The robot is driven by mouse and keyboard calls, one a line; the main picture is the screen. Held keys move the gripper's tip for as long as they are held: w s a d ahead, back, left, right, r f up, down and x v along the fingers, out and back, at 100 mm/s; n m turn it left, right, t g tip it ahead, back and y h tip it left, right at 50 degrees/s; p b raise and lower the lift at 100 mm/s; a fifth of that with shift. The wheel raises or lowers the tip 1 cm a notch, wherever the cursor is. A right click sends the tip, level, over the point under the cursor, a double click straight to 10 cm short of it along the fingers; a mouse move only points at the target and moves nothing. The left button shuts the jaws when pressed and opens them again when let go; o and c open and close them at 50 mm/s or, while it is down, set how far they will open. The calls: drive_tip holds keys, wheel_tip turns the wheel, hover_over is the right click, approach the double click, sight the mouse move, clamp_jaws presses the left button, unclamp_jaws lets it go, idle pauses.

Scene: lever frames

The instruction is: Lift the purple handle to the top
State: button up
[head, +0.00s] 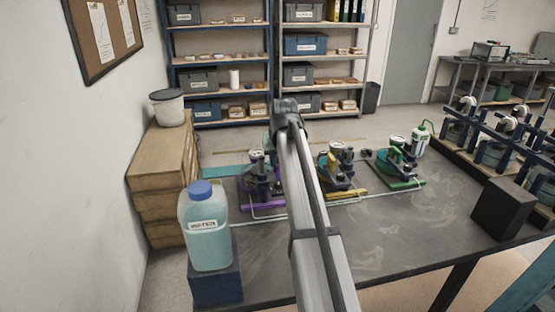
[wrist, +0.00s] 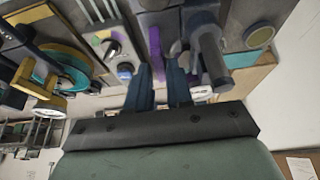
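A lever frame with purple parts (head: 262,202) stands on the dark table, left of my arm in the head view. In the wrist view a narrow purple strip (wrist: 156,45) shows just beyond the gap between my fingertips. I cannot tell whether this strip is the handle or part of the base. In the head view my arm hides the gripper and some of the area right of the purple frame.
A yellow lever frame (head: 345,192) and a green one (head: 402,180) stand to the right. A bottle (head: 207,245) stands on a dark block at the front left. A dark box (head: 502,208) sits on the right. The table's front middle is clear.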

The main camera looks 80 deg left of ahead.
clamp_jaws()
drive_tip(key=shift+a+r, duration=0.15)
drive_tip(key=shift+r, duration=2.45)
drive_tip(key=shift+o, duration=0.5)
unclamp_jaws()
drive_tip(key=shift+r, duration=0.1)
drive_tip(key=shift+o, duration=1.4)
drive_tip(key=shift+f, duration=0.2)
drive_tip(key=v, duration=1.4)
